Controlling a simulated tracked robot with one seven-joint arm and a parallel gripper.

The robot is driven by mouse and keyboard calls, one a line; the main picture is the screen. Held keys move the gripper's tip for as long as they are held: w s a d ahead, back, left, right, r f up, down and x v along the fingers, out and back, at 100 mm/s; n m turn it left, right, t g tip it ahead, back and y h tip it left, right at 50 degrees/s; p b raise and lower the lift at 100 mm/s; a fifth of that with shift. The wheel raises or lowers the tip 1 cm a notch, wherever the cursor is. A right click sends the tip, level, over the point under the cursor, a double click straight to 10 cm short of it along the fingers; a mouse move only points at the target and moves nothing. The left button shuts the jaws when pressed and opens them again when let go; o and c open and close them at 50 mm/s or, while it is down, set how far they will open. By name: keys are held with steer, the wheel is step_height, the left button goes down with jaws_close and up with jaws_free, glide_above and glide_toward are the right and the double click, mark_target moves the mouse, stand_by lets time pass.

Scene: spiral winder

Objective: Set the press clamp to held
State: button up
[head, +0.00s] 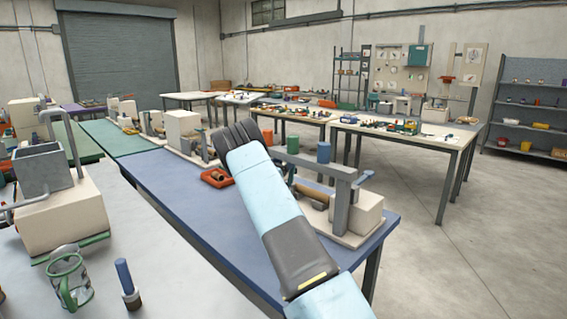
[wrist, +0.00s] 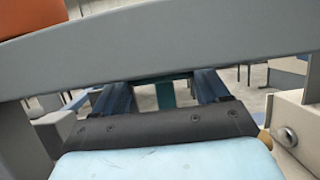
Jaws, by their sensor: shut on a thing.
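A grey curved beam (wrist: 170,40) crosses close in front of the camera and hides much.
The blue bench (head: 170,185) holds a red tray (head: 216,178) left of my arm. Another machine (head: 60,210) stands at left. Open floor (head: 480,255) lies at right.

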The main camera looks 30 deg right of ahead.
steer(key=x, duration=0.2)
steer(key=f+x, duration=0.1)
steer(key=x, duration=0.1)
steer(key=shift+w+d, duration=0.1)
steer(key=shift+r, duration=0.1)
steer(key=o, duration=1.1)
steer(key=shift+r, duration=0.1)
steer(key=o, duration=0.4)
steer(key=shift+f, duration=0.3)
steer(key=v, duration=1.4)
